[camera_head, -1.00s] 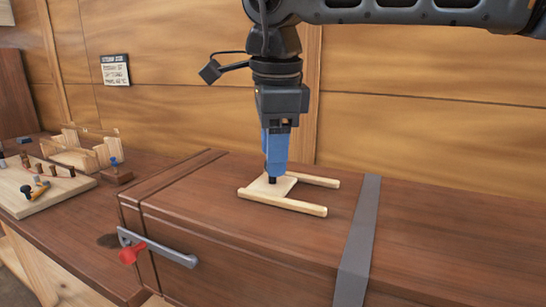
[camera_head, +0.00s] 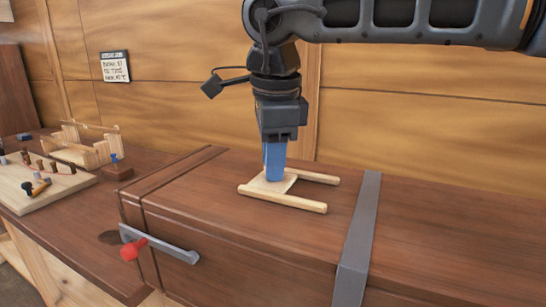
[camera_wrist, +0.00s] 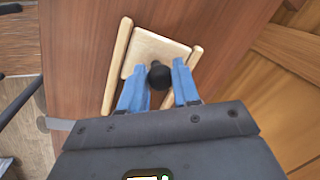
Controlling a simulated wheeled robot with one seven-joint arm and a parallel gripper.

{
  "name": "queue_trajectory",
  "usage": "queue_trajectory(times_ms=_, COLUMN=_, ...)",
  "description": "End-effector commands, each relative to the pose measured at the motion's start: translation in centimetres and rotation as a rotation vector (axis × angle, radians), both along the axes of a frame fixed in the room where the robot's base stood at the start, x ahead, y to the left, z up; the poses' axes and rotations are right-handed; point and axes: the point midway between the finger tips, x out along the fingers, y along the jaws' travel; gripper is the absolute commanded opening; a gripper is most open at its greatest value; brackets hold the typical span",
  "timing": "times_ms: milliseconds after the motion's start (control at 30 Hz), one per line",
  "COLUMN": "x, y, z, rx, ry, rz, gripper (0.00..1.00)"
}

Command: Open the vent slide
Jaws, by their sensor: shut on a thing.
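The vent slide is a pale wooden plate (camera_head: 262,187) lying between two pale rails on the lid of a brown wooden box. The plate sits at the left end of the rails, and the lid shows between the rails to its right. In the wrist view the plate (camera_wrist: 152,50) carries a black round knob (camera_wrist: 160,76). My gripper (camera_head: 273,178) points down over the plate, its blue fingers shut on the knob. In the head view the fingers hide the knob. The wrist view shows one finger on each side of it (camera_wrist: 160,68).
A grey metal strap (camera_head: 358,235) crosses the box (camera_head: 225,235) to the right. A grey bar with a red knob (camera_head: 133,249) is on the box's front. A pegged board (camera_head: 45,186) and wooden rack (camera_head: 88,150) stand on the bench at left. A wooden wall rises behind.

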Motion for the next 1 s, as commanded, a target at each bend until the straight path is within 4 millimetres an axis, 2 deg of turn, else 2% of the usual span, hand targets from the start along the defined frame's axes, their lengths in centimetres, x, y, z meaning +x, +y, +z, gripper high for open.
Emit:
queue_trajectory(times_ms=33, x=0.0, y=0.0, z=0.0, rx=0.000, ry=0.000, rz=0.000, gripper=0.06)
queue_trajectory(times_ms=100, x=0.0, y=0.0, z=0.0, rx=0.000, ry=0.000, rz=0.000, gripper=0.00)
queue_trajectory(times_ms=433, x=0.0, y=-0.1, z=0.0, rx=0.000, ry=0.000, rz=0.000, gripper=0.00)
queue_trajectory(times_ms=800, x=-1.7, y=-5.1, z=-0.1, rx=-0.001, ry=-0.002, rz=-0.001, gripper=0.00)
queue_trajectory(times_ms=1000, x=-2.0, y=-5.6, z=0.0, rx=-0.001, ry=-0.001, rz=0.000, gripper=0.00)
